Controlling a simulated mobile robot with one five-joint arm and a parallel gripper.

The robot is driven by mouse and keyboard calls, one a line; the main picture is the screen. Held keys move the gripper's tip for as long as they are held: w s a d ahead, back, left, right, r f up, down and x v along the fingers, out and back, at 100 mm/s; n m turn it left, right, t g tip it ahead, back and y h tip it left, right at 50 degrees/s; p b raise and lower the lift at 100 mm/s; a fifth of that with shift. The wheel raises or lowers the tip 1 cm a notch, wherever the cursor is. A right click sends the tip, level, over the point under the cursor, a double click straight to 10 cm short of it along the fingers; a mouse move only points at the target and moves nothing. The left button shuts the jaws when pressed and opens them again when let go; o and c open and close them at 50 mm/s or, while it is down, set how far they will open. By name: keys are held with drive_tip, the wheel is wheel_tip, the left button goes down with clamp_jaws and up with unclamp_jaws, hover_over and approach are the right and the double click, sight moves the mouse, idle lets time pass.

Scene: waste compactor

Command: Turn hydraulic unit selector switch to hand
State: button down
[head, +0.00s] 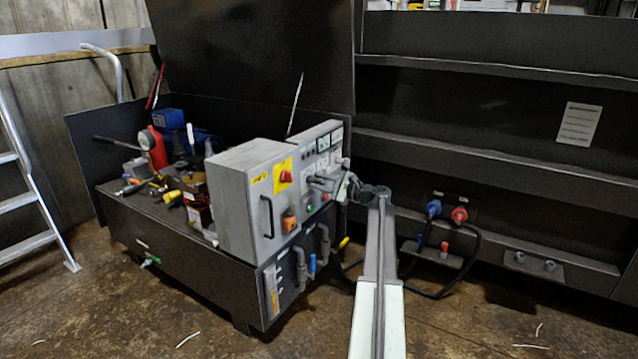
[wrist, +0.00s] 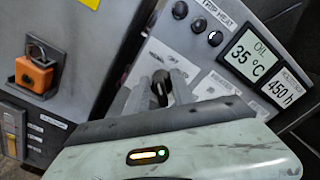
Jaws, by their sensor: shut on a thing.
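The selector switch (wrist: 160,86) is a small black knob on the light grey control panel of the hydraulic unit. In the wrist view its top shows between the two grey fingers of my gripper (wrist: 161,94), which are shut on it. In the head view my gripper (head: 322,184) reaches the panel (head: 322,135) from the right and hides the knob. The knob's position marks cannot be read.
Left of the panel is a grey cabinet (head: 235,200) with a red switch on yellow (head: 284,176) and an orange padlocked switch (wrist: 35,73). Displays reading oil 35 °C (wrist: 254,54) and 450 h (wrist: 282,91) are nearby. Pipes (head: 301,265) run below.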

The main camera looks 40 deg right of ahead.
drive_tip(key=shift+s+f, duration=0.1)
drive_tip(key=shift+s, duration=0.05)
drive_tip(key=c, duration=1.5)
unclamp_jaws()
drive_tip(key=shift+o, duration=0.2)
drive_tip(key=v, duration=0.7)
drive_tip(key=shift+s, duration=0.35)
